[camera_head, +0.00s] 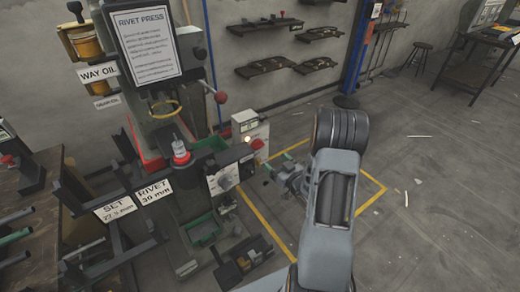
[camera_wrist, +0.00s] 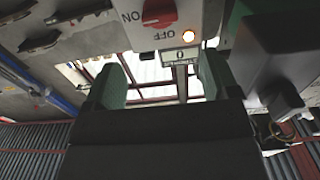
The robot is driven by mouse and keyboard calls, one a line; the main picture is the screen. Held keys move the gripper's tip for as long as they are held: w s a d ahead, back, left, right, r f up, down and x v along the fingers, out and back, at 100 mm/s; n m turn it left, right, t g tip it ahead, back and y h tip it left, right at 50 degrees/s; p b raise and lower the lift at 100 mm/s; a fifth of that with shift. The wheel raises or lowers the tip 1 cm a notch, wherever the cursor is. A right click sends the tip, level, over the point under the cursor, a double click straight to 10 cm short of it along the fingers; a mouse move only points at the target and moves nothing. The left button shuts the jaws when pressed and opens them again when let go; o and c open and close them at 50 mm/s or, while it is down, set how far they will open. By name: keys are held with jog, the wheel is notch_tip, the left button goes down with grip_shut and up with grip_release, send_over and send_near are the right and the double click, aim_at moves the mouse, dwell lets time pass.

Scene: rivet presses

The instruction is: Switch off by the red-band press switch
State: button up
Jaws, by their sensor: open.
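The switch box (camera_head: 250,127) stands right of the rivet press (camera_head: 165,125) in the head view. Its lamp (camera_head: 247,139) glows. In the wrist view the red knob (camera_wrist: 160,12) is at the top edge, partly cut off, with ON and OFF lettering around it. The orange lamp (camera_wrist: 187,33) beside OFF is lit. I cannot tell which way the knob points. Red shows low on the press's column. My gripper (camera_wrist: 160,68) is open, its green-padded fingers apart and empty, and the knob appears above the gap between them. In the head view my gripper (camera_head: 278,165) is small, below the box.
A small display (camera_wrist: 180,56) reading 0 shows near the fingers. A black and grey machine part (camera_wrist: 285,75) is close on the right of the wrist view. Tool shelves (camera_head: 277,66) hang on the wall. The floor (camera_head: 440,190) at right is mostly open.

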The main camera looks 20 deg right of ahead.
aim_at(260, 148)
jog(key=w, duration=0.3)
jog(key=w+a, duration=0.1)
jog(key=w, duration=0.3)
jog(key=w+a, duration=0.1)
jog(key=w, duration=0.2)
jog(key=shift+w+a, duration=0.1)
jog(key=shift+w, duration=0.2)
jog(key=c, duration=0.9)
